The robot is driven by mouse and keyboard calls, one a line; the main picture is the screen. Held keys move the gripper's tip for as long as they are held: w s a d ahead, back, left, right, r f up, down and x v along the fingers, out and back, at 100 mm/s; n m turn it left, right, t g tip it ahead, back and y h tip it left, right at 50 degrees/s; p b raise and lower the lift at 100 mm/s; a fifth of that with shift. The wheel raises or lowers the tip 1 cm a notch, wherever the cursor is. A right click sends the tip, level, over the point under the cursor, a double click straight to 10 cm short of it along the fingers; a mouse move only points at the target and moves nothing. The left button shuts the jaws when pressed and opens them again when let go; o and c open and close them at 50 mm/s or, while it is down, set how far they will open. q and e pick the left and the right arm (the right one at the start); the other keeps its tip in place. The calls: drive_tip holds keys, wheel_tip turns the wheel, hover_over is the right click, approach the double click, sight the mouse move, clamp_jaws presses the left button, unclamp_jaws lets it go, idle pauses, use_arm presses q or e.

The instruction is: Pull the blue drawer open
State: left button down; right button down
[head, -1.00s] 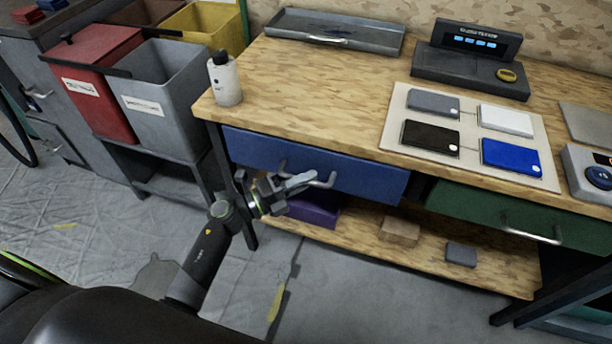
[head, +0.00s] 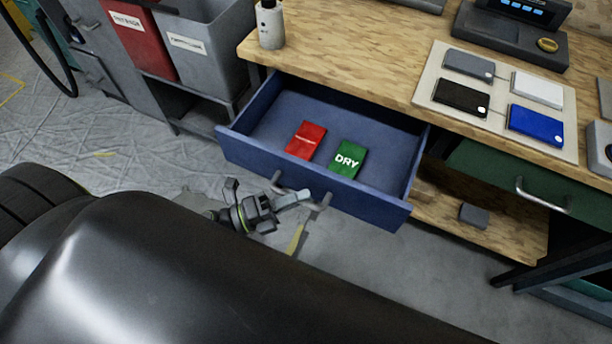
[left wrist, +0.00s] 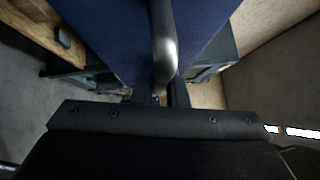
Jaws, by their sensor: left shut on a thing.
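The blue drawer (head: 240,152) stands pulled well out from under the wooden workbench in the head view. A red packet (head: 306,140) and a green packet marked DRY (head: 347,159) lie on its floor. Its metal handle (head: 322,203) is on the front face. My left gripper (head: 292,198) is at the handle and shut on it. In the left wrist view the handle (left wrist: 163,45) runs down between the fingers (left wrist: 157,95), in front of the blue drawer front (left wrist: 105,35). My right gripper is in neither view.
The workbench (head: 370,75) carries a white bottle (head: 270,25), a board with several coloured cards (head: 510,80) and a dark device with a display (head: 510,35). A shut green drawer (head: 500,180) is at the right. Red and grey bins (head: 205,60) stand at the left.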

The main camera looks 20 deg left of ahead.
use_arm(q)
drive_tip(key=shift+s, duration=0.6)
drive_tip(key=c, duration=1.5)
unclamp_jaws()
drive_tip(key=shift+o, duration=0.2)
drive_tip(key=shift+a, duration=0.1)
